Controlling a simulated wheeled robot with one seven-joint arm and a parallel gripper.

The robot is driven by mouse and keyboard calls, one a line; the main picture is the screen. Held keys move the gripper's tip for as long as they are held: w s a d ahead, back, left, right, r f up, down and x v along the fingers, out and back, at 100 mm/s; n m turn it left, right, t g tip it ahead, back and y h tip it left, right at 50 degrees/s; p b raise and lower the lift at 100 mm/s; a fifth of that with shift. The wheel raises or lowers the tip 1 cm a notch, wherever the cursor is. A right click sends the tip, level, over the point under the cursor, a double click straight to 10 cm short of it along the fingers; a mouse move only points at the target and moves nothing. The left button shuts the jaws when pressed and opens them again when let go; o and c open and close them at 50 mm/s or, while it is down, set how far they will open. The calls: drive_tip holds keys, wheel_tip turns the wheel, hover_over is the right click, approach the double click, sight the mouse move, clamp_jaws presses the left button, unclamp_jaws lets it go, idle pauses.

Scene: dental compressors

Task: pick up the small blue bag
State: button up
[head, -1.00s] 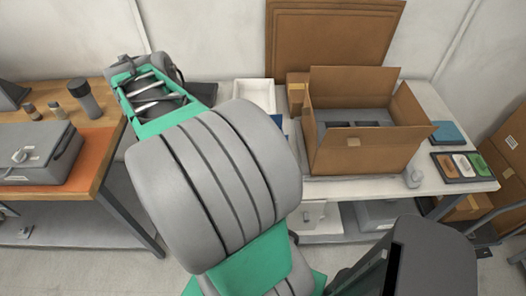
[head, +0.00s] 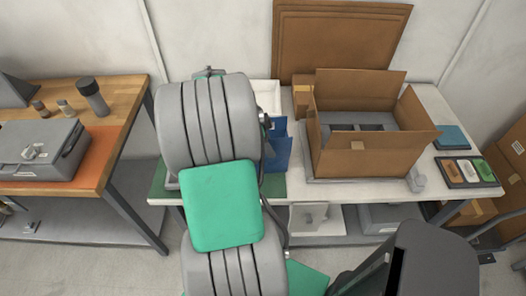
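The small blue bag (head: 281,152) seems to be the blue upright thing on the white table, just left of the open cardboard box. Its left side is partly hidden behind my grey and green arm. My arm fills the middle of the head view and reaches over the table's left part. My gripper's fingers are hidden behind the arm, so their distance from the bag and whether they hold anything cannot be seen.
The open cardboard box (head: 365,155) stands right of the bag. A white tray (head: 264,93) lies behind. A swatch tray (head: 467,172) and a teal book (head: 452,138) lie at the right. A wooden bench (head: 120,98) with a grey case (head: 40,150) is at the left.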

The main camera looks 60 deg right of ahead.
clamp_jaws()
idle(1.2)
